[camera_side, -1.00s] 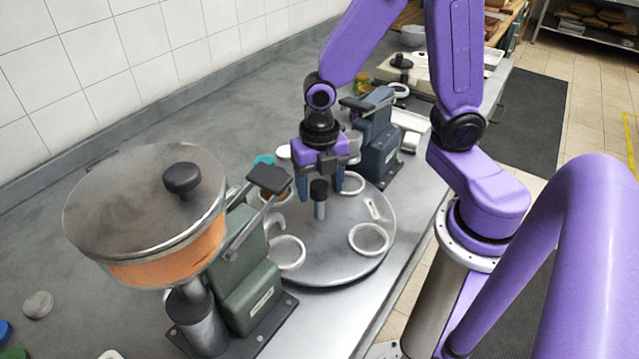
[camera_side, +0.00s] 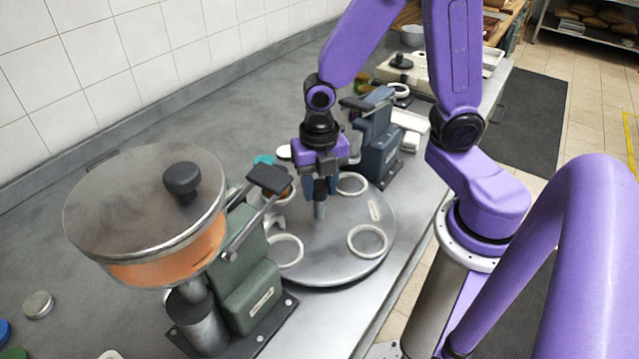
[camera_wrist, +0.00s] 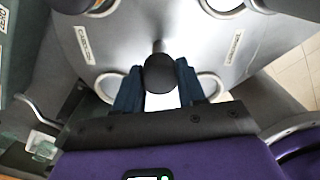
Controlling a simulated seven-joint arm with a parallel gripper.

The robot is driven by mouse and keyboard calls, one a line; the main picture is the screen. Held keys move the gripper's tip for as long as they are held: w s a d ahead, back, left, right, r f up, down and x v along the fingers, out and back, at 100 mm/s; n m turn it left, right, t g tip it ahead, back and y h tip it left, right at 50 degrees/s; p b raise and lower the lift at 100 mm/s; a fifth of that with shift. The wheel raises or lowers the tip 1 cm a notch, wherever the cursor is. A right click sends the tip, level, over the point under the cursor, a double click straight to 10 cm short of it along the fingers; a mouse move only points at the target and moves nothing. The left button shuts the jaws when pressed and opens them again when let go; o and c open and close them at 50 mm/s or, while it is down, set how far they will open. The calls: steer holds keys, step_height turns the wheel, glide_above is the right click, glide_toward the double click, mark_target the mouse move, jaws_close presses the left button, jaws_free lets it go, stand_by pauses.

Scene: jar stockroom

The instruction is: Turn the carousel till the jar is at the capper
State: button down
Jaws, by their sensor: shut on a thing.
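The grey carousel (camera_side: 335,255) is a round plate with white ring holders near its rim and a central post with a black knob (camera_wrist: 160,74). My gripper (camera_side: 320,188) points down over the centre and is shut on the knob, one blue finger on each side in the wrist view (camera_wrist: 158,88). The dark blue machine, seemingly the capper (camera_side: 380,145), stands at the carousel's far right. An orange-brown bit, possibly the jar (camera_side: 289,191), shows at the far left rim, mostly hidden behind the green machine's arm.
The green machine (camera_side: 248,268) with a lidded orange hopper (camera_side: 165,265) stands at the near left of the carousel. Loose lids, one silver (camera_side: 38,305), lie at the bench's left. A teal lid (camera_side: 263,160) lies behind the carousel.

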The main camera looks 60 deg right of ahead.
steer(key=shift+m, duration=4.5)
steer(key=shift+w+m, duration=0.1)
steer(key=shift+m, duration=4.2)
steer(key=c, duration=0.7)
jaws_free()
steer(key=shift+o, duration=0.2)
steer(key=shift+r, duration=0.15)
